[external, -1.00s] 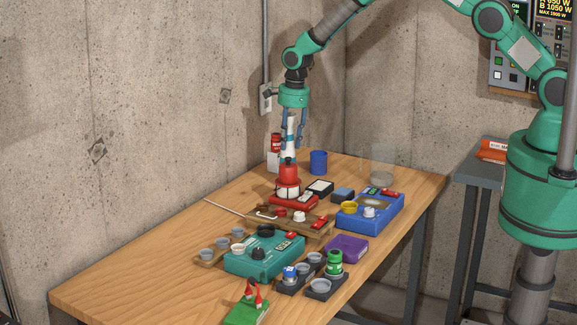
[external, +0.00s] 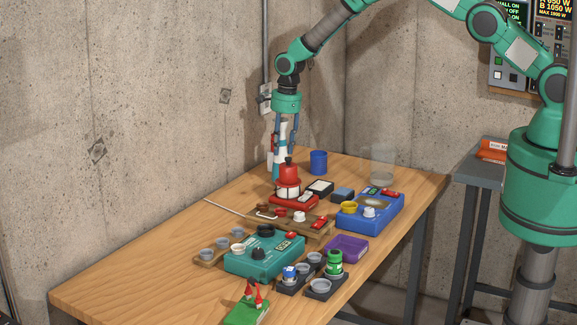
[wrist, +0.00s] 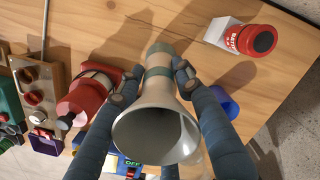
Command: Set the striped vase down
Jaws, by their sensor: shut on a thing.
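The striped vase is white with teal bands and a flared mouth; it shows upright in the wrist view (wrist: 155,125) and partly behind the fingers in the external view (external: 283,135). My gripper (external: 281,172) is shut around it, with one fingertip on each side of its lower body in the wrist view (wrist: 155,76). The vase is over the back part of the wooden table (external: 130,275). Its base is hidden in the external view by the red device, so I cannot tell whether it touches the wood.
A red-and-white device (external: 288,180) stands just in front of the vase. A blue cup (external: 318,162) is to the right, with a clear glass (external: 382,170) beyond. Bare wood lies between bottle and vase.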

